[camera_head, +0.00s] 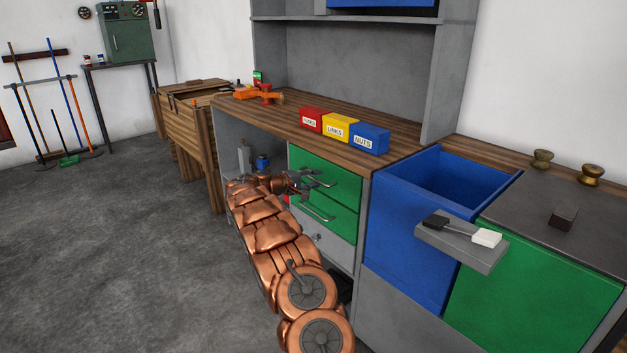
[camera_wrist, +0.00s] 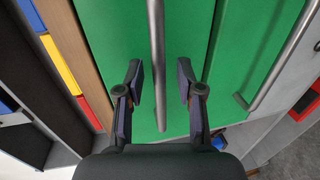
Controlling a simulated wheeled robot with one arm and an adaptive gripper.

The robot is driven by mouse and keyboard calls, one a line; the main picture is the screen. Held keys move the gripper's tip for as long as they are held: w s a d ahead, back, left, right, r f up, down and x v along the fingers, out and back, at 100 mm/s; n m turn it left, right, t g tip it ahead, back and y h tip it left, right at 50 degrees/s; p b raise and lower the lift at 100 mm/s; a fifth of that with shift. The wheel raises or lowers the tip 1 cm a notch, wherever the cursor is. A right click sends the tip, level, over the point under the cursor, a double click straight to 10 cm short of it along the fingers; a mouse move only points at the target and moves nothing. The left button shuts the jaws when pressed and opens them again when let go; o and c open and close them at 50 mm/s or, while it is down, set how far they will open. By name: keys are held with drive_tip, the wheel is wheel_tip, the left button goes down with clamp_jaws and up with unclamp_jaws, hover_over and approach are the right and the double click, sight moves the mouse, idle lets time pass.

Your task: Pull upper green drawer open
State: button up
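The upper green drawer (camera_head: 338,178) sits just under the wooden worktop and looks shut. Its silver bar handle (camera_head: 319,179) is at my gripper (camera_head: 300,183). In the wrist view, the upper drawer's front (camera_wrist: 105,25) is turned sideways, and its handle (camera_wrist: 157,45) runs between my gripper's fingers (camera_wrist: 161,84). The fingers are open, with a gap on each side of the handle. The lower green drawer (camera_head: 337,213) is directly below, with its own handle (camera_head: 316,211); that handle also shows at the right of the wrist view (camera_wrist: 277,68).
Red (camera_head: 311,119), yellow (camera_head: 338,127) and blue (camera_head: 369,138) labelled bins stand on the worktop (camera_head: 285,121) above the drawers. A blue open bin (camera_head: 409,222) and a grey ledge (camera_head: 462,247) stand to the right. An open shelf bay is left of the drawers. The floor at left is clear.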

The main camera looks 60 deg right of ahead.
drive_tip(key=shift+c, duration=0.3)
clamp_jaws()
idle(0.4)
